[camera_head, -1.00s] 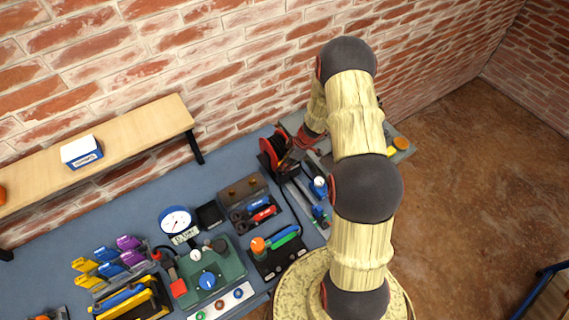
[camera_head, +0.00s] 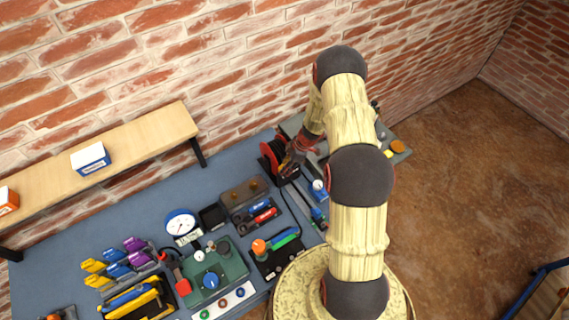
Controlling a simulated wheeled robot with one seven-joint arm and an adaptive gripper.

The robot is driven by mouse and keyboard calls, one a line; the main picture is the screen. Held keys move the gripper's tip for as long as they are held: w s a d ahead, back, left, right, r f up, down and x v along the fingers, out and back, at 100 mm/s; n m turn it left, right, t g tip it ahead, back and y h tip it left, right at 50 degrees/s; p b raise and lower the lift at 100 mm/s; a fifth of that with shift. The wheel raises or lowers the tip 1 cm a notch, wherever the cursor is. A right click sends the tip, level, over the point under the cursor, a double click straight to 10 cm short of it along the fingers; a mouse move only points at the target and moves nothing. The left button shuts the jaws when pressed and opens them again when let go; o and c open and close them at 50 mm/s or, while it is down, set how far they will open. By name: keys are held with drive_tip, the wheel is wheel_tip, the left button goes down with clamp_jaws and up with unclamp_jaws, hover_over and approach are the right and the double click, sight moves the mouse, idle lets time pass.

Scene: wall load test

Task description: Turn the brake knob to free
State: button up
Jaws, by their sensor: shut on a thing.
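A red reel (camera_head: 272,157) in a dark frame stands at the far right part of the blue bench, near the brick wall. My gripper (camera_head: 289,169) is at the right side of this reel, its dark fingers close against it. It is shut on a small part there, which I take to be the brake knob. The knob itself is hidden by the fingers, so its setting cannot be read.
A green panel (camera_head: 232,272) with a blue knob (camera_head: 211,281), a white dial gauge (camera_head: 181,224) and a tool tray (camera_head: 250,196) stand on the bench. A wooden shelf (camera_head: 150,134) carries a white-and-blue box (camera_head: 90,158). Bare blue bench lies left of the reel.

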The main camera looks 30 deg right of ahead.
drive_tip(key=shift+n+p, duration=0.35)
drive_tip(key=shift+n, duration=0.05)
drive_tip(key=o, duration=1.1)
drive_tip(key=shift+o, duration=0.2)
drive_tip(key=v, duration=1.2)
drive_tip(key=shift+w+d, duration=0.1)
